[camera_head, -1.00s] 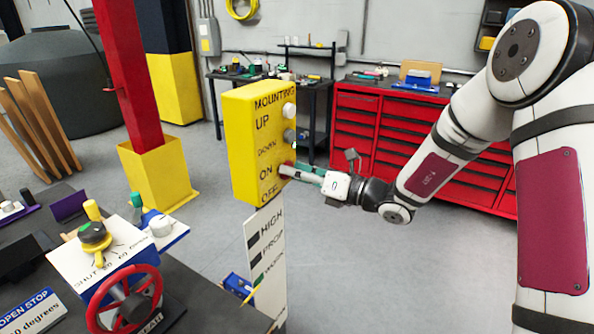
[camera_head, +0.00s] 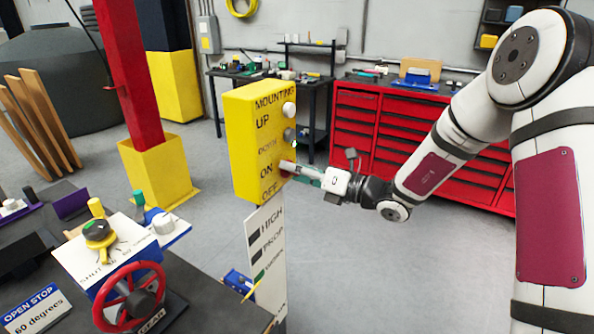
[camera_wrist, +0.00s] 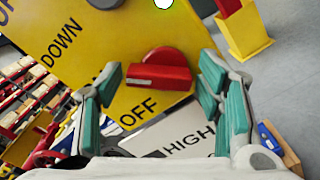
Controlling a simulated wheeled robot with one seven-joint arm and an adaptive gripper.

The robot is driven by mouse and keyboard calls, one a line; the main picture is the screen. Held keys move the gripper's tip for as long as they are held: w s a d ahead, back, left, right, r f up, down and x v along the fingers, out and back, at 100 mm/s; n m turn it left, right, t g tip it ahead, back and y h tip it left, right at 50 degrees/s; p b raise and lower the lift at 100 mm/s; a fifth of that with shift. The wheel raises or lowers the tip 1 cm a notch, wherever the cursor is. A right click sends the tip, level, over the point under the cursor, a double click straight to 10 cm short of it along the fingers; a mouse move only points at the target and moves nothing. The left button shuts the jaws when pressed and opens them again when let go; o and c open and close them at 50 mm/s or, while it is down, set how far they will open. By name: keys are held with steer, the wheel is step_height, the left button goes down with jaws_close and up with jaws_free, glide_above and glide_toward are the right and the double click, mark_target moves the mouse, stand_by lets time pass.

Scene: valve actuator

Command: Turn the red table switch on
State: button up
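The red switch (camera_wrist: 160,72) is a round red knob with a raised bar on the yellow control box. In the wrist view its bar lies nearly level, and the tilted word OFF is printed just below it. My gripper (camera_wrist: 160,82) is open, with one green-padded finger to the left of the knob and one to the right. Gaps show between the fingers and the bar. In the head view my gripper (camera_head: 290,168) is at the right face of the yellow box (camera_head: 248,145), beside ON and OFF. The knob is mostly hidden there.
Grey and white knobs (camera_head: 289,110) sit higher on the same box face. A white sign post (camera_head: 267,250) stands below the box. A table with a red handwheel (camera_head: 130,297) is at the lower left. Open floor lies right of the box.

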stand_by(0.3)
steer(key=v, duration=1.2)
